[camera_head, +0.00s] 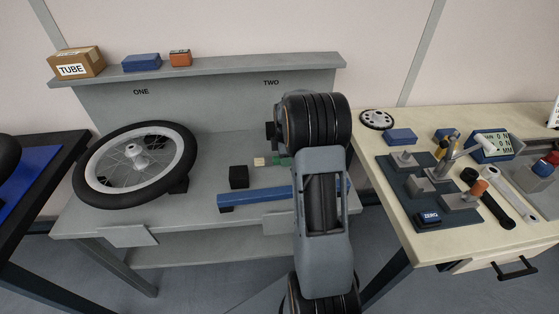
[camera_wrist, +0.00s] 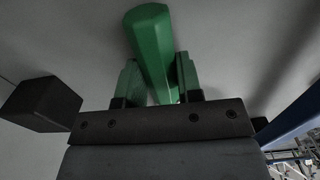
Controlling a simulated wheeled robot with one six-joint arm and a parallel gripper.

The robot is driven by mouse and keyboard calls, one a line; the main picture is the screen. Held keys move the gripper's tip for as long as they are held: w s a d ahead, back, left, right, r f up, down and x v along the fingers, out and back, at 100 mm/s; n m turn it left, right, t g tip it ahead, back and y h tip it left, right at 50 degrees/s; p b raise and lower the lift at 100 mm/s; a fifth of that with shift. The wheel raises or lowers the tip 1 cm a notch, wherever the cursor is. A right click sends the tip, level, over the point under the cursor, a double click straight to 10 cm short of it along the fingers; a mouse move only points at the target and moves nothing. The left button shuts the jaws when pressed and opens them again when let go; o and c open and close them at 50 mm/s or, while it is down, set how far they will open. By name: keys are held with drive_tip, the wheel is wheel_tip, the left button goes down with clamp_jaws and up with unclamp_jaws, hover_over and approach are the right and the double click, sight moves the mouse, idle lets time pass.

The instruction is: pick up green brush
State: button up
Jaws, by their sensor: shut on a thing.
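The green brush (camera_wrist: 150,40) fills the top middle of the wrist view, its faceted green body pointing away from the camera. My gripper (camera_wrist: 158,72) is shut on it, with one green finger on each side of the body. In the head view, a small green part (camera_head: 284,162) shows beside my arm, with pale cream pieces at its left. My arm hides most of the gripper and brush there. I cannot tell whether the brush touches the grey bench.
A black block (camera_head: 238,177) stands left of the gripper and also shows in the wrist view (camera_wrist: 42,103). A blue bar (camera_head: 255,196) lies in front. A wheel (camera_head: 134,165) rests at the left of the bench (camera_head: 190,222). A cream table (camera_head: 405,215) with tools stands at right.

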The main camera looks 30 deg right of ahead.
drive_tip(key=shift+c, duration=0.5)
drive_tip(key=shift+r, duration=0.1)
drive_tip(key=shift+r, duration=0.55)
wheel_tip(320, 180, up, 2)
drive_tip(key=shift+a+r+p, duration=0.1)
drive_tip(key=shift+r+p, duration=0.15)
drive_tip(key=shift+p, duration=0.05)
drive_tip(key=s+a+r, duration=0.2)
drive_tip(key=a+r, duration=0.2)
drive_tip(key=a, duration=0.2)
drive_tip(key=s+a+r, duration=0.2)
drive_tip(key=a+r, duration=0.3)
drive_tip(key=a, duration=0.2)
drive_tip(key=shift+s+p, duration=0.25)
drive_tip(key=shift+p, duration=0.1)
drive_tip(key=shift+r, duration=0.1)
